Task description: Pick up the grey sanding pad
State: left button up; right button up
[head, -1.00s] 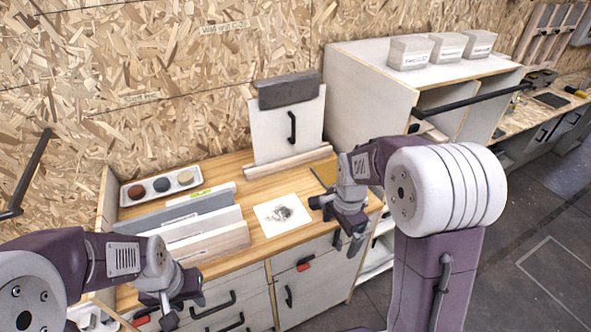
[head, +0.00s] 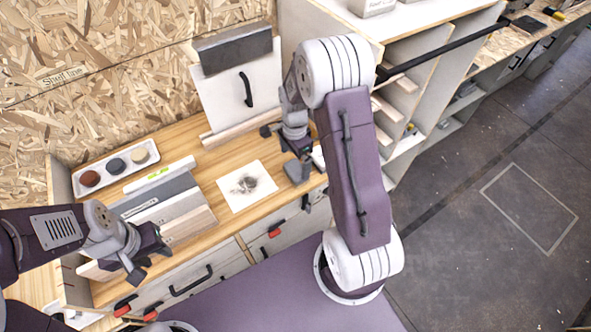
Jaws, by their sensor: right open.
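A white tray (head: 68,183) at the back left of the wooden bench holds three round pads: a reddish-brown one (head: 90,178), a dark grey one (head: 116,166) in the middle and a beige one (head: 140,155). The middle one looks like the grey sanding pad. My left gripper (head: 150,263) is open and empty over the bench's front left edge, well in front of the tray. My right gripper (head: 281,151) is open, its fingers spread, above the bench's right end and far from the tray. No pad is in either gripper.
Long boards (head: 165,208) lie between the tray and the bench's front edge. A white sheet with a dark smudge (head: 247,186) lies mid-bench. A white panel (head: 236,90) with a black handle leans at the back, a grey block (head: 234,48) on top. Shelving (head: 345,50) stands at right.

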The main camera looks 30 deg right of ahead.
aim_at(296, 169)
jog(key=f, duration=0.2)
jog(key=s+f+p, duration=0.1)
jog(key=f, duration=0.1)
jog(key=shift+w+f, duration=0.1)
jog(key=shift+f, duration=0.2)
jog(key=shift+w+d+f, duration=0.1)
jog(key=shift+w+f, duration=0.05)
jog(key=shift+w, duration=0.05)
jog(key=shift+s, duration=0.15)
jog(key=c, duration=1.3)
pick_arm(q)
jog(key=shift+s+r, duration=0.3)
jog(key=shift+r, duration=0.3)
pick_arm(e)
jog(key=shift+c, duration=0.7)
notch_tip(296, 169, up, 4)
jog(key=shift+r+b, duration=0.2)
jog(key=shift+b, duration=0.3)
pick_arm(q)
notch_tip(296, 169, down, 2)
jog(key=shift+f+b, duration=0.1)
jog(key=shift+b, duration=0.6)
pick_arm(e)
jog(key=s+d+r, duration=0.4)
jog(key=s+r, duration=0.2)
jog(key=s, duration=0.4)
jog(key=shift+s+d+r, duration=0.25)
jog(key=shift+s+r, duration=0.1)
jog(key=shift+r, duration=0.05)
